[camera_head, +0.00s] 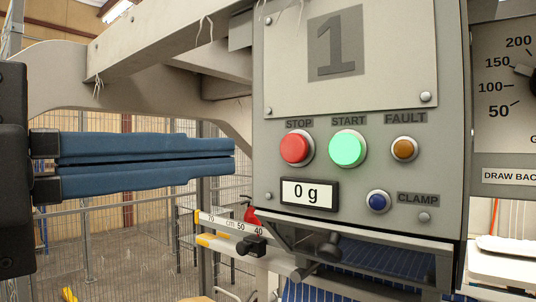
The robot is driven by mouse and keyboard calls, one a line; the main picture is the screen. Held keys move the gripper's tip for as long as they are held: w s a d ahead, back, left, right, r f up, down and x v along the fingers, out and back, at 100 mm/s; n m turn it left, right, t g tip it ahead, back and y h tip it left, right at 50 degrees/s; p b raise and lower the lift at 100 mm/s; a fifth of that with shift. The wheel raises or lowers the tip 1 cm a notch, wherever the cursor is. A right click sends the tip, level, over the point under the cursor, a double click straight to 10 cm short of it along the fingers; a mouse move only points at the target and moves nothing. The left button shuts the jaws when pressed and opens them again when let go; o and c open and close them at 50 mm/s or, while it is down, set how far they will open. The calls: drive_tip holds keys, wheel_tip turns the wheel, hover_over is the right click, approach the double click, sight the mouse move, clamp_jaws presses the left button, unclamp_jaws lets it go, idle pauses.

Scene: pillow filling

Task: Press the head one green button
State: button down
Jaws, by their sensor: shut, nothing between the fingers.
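The head one panel (450,150) is grey, with a plate marked with a large "1" at its top. The green button (347,148) sits under the label START and looks bright. My gripper (234,157) comes in from the left, its two long blue fingers lying close together with nothing between them. The fingertips are left of the panel, at about the height of the green button. They look apart from the button in the picture; their depth from the panel is hard to tell.
A red STOP button (294,148) lies between my fingertips and the green one. An orange FAULT light (404,149) is to the right. Below are a display reading "0 g" (309,193) and a blue CLAMP button (378,201). A dial gauge (505,90) is at the right edge.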

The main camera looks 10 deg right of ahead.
sight(340, 150)
drive_tip(key=shift+d, duration=0.15)
drive_tip(key=p+x, duration=0.5)
drive_tip(key=x, duration=0.7)
drive_tip(key=shift+w+d+r+p, duration=0.15)
drive_tip(key=shift+w+d+p, duration=0.05)
drive_tip(key=shift+p, duration=0.15)
drive_tip(key=shift+w+d, duration=0.35)
drive_tip(key=shift+d, duration=0.2)
